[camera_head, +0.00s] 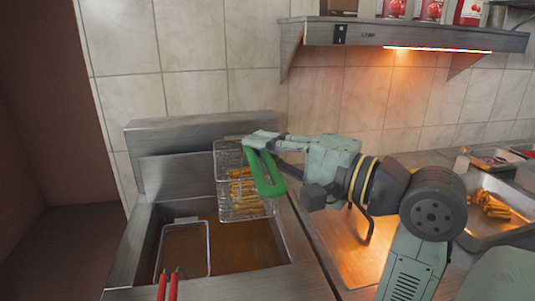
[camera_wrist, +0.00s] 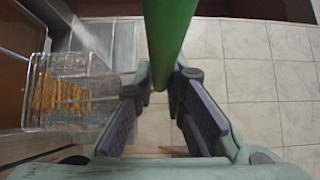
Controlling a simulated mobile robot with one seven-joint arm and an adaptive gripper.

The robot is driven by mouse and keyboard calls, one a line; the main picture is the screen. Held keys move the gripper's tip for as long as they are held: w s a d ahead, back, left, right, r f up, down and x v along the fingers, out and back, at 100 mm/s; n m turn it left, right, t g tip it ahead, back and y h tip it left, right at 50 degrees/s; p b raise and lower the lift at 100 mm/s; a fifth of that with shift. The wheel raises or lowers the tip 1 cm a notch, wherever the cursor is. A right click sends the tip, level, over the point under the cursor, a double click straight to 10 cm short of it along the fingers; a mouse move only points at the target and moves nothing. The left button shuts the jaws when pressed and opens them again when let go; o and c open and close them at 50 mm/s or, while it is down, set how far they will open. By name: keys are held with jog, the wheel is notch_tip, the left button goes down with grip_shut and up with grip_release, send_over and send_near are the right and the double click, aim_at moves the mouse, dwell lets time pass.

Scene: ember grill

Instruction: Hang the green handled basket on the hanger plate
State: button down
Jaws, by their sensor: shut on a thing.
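The wire basket (camera_head: 228,160) holds golden fries and has a green handle (camera_head: 265,178). My gripper (camera_head: 262,142) is shut on the green handle, which tilts down and forward from the basket. In the wrist view the handle (camera_wrist: 168,35) runs between my fingers (camera_wrist: 160,95), and the basket (camera_wrist: 70,68) is at the left. The basket is upright over the back right of the fryer well, in front of the steel back panel (camera_head: 180,172), which looks like the hanger plate. I cannot tell whether the basket touches it.
A second wire basket (camera_head: 207,240) with red handles (camera_head: 168,284) sits in the left of the fryer well (camera_head: 240,252). A lit steel shelf (camera_head: 430,38) with boxes is on the tiled wall. A tray of fries (camera_head: 490,205) is at the right.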

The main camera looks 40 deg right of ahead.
jog(key=shift+w+d, duration=0.35)
jog(key=shift+w, duration=0.2)
jog(key=shift+w+f+b, duration=0.1)
jog(key=shift+f+b, duration=0.8)
jog(key=shift+f, duration=0.65)
jog(key=shift+f+b, duration=0.45)
jog(key=shift+f, duration=0.25)
jog(key=c, duration=1.6)
grip_release()
jog(key=shift+o, duration=0.2)
jog(key=v, duration=0.8)
